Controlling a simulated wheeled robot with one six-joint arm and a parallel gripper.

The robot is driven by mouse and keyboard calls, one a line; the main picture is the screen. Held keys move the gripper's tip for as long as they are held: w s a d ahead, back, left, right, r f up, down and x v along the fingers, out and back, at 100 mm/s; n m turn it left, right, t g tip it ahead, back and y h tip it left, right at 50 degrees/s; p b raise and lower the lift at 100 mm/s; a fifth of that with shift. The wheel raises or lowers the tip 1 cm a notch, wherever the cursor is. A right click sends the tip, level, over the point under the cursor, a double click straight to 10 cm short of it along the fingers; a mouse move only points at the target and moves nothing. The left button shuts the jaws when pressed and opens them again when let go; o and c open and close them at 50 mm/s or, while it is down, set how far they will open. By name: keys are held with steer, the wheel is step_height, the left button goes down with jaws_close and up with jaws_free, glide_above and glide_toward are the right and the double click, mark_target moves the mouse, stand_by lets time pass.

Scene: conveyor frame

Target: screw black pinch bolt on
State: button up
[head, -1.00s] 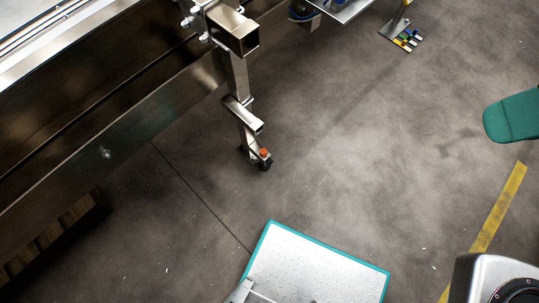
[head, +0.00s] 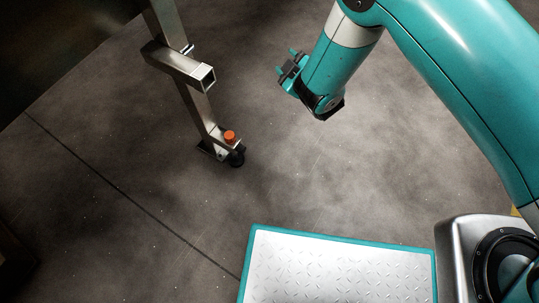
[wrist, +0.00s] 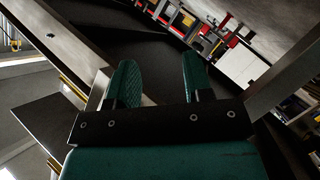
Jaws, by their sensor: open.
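No black pinch bolt can be made out in either view. A steel frame leg (head: 194,101) with a short square-tube stub (head: 180,66) stands at the left of the head view. At its foot is an orange knob (head: 229,136) beside a small black wheel or foot (head: 237,158). My gripper (head: 286,61) is in the air to the right of the leg, apart from it, pointing up and left. In the wrist view, its two green fingers (wrist: 158,62) are spread with nothing between them.
The diamond-plate top with teal edge (head: 340,268) at the bottom is mine. Bare concrete floor (head: 130,170) surrounds the leg. The wrist view shows metal beams (wrist: 70,42) at left and shelves with coloured items (wrist: 190,22) behind.

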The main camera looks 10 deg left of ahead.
steer(key=s+a+f+n+g+y+b, duration=0.1)
steer(key=s+f+n+y+b, duration=0.15)
steer(key=f, duration=0.55)
steer(key=s+a+f+n+y+b, duration=0.2)
steer(key=s+f+n+b, duration=0.15)
steer(key=f, duration=0.45)
steer(key=n+g+y+b, duration=0.4)
steer(key=n+g, duration=0.1)
steer(key=n, duration=0.1)
glide_toward(244, 151)
steer(key=b+x, duration=0.9)
steer(key=b, duration=0.2)
steer(key=shift+f, duration=0.4)
steer(key=shift+w+r, duration=0.1)
steer(key=shift+r, duration=0.25)
steer(key=shift+c, duration=0.9)
steer(key=c, duration=0.6)
steer(key=n, duration=0.6)
steer(key=shift+n, duration=0.3)
steer(key=n, duration=0.8)
steer(key=shift+n, duration=0.3)
steer(key=n, duration=0.5)
steer(key=shift+n, duration=0.3)
steer(key=n, duration=0.8)
steer(key=shift+n, duration=0.3)
steer(key=n, duration=0.3)
steer(key=shift+n, duration=0.3)
steer(key=o, duration=0.7)
steer(key=shift+o, duration=0.3)
